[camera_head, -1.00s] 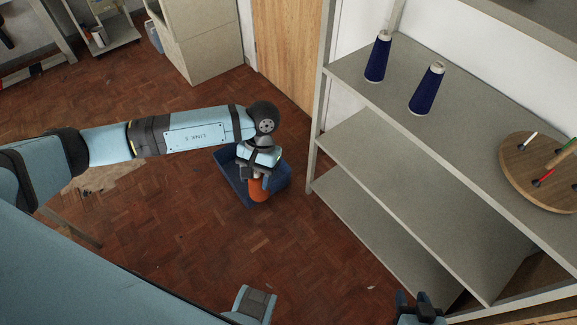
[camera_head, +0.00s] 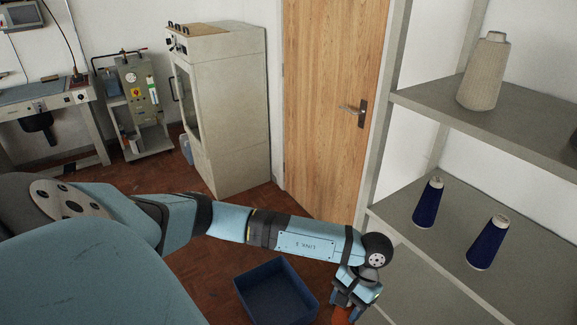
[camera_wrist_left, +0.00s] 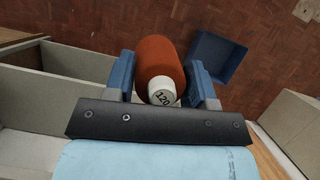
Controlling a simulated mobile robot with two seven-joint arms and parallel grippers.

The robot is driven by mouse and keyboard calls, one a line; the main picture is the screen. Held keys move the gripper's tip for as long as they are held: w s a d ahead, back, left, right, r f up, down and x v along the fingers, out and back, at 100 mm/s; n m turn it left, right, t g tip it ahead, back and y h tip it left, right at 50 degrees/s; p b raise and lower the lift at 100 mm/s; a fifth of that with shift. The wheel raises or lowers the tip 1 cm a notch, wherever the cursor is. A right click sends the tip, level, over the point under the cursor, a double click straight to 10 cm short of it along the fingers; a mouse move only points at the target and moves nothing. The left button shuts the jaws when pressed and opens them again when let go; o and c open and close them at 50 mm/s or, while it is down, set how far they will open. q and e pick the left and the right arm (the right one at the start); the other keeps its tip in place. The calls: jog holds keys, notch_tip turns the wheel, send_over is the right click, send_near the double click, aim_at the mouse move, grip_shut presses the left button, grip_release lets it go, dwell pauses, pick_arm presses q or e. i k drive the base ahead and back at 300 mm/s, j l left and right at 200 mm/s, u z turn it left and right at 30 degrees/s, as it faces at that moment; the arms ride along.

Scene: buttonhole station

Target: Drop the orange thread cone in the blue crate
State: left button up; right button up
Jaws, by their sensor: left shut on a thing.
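The orange thread cone (camera_head: 341,315) is at the bottom edge of the head view, partly cut off. My left gripper (camera_head: 350,297) is shut on it. In the left wrist view the cone (camera_wrist_left: 161,62) sits between the two blue fingers of the gripper (camera_wrist_left: 160,70), its white end marked 120 facing the camera. The blue crate (camera_head: 262,272) stands on the floor, left of the held cone in the head view, and looks empty. In the wrist view the crate (camera_wrist_left: 222,58) shows beyond and right of the cone. My right gripper is out of view.
A grey shelf unit (camera_head: 408,212) stands right of the left gripper, with two dark blue cones (camera_head: 428,203) (camera_head: 487,243) and a beige cone (camera_head: 484,72) above. A wooden door (camera_head: 330,110) and cream cabinet (camera_head: 225,110) are behind. Red-brown floor (camera_head: 205,268) is open left of the crate.

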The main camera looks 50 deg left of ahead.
aim_at(272, 305)
jog(key=j+z, duration=0.25)
jog(key=j, duration=0.35)
jog(key=j+z, duration=0.2)
jog(key=j, duration=0.4)
jog(key=k+j+z, duration=0.25)
jog(key=j, duration=0.35)
jog(key=k+j, duration=0.1)
jog(key=j, duration=1.1)
jog(key=k+j, duration=0.15)
jog(key=j, duration=1)
jog(key=k+z, duration=0.05)
